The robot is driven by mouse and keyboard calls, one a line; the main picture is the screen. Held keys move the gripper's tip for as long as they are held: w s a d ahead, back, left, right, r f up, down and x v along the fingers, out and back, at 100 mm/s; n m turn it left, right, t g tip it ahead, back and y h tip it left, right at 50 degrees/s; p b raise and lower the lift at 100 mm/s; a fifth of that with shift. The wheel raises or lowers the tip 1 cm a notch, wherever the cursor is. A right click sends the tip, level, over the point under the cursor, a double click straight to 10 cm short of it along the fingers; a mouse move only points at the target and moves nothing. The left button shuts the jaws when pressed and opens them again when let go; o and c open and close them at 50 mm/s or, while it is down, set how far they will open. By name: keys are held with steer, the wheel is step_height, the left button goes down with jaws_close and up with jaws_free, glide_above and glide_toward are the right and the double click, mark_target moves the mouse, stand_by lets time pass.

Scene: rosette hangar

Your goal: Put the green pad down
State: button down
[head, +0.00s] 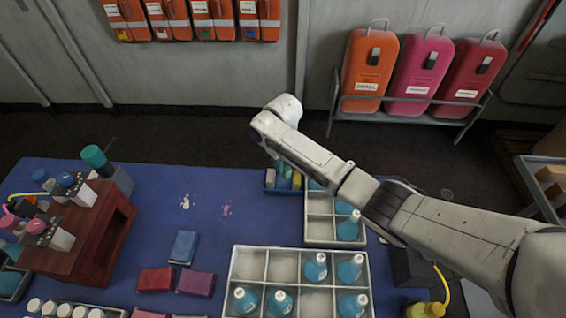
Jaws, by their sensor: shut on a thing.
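My arm reaches in from the right, and its wrist (283,108) bends down over the back edge of the blue table mat. My gripper (281,167) is small and mostly hidden behind my own arm. It is over a small blue tray (270,190) and shut on a small greenish piece, which appears to be the green pad. The pad is largely covered, and I cannot tell whether it touches the tray. Small yellowish pieces (296,181) show in the tray.
White divided crates (233,270) with blue bottles (316,268) stand in front of the tray. Blue and dark red packs (184,247) lie left of them. A dark red wooden stand (120,225) with bottles is at the left. The mat (150,180) behind the packs is mostly clear.

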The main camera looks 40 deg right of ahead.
steer(key=shift+f+b, duration=0.35)
steer(key=shift+f, duration=0.15)
steer(key=shift+f, duration=0.1)
steer(key=c, duration=0.9)
jaws_free()
step_height(320, 180, up, 13)
steer(key=shift+s, duration=0.1)
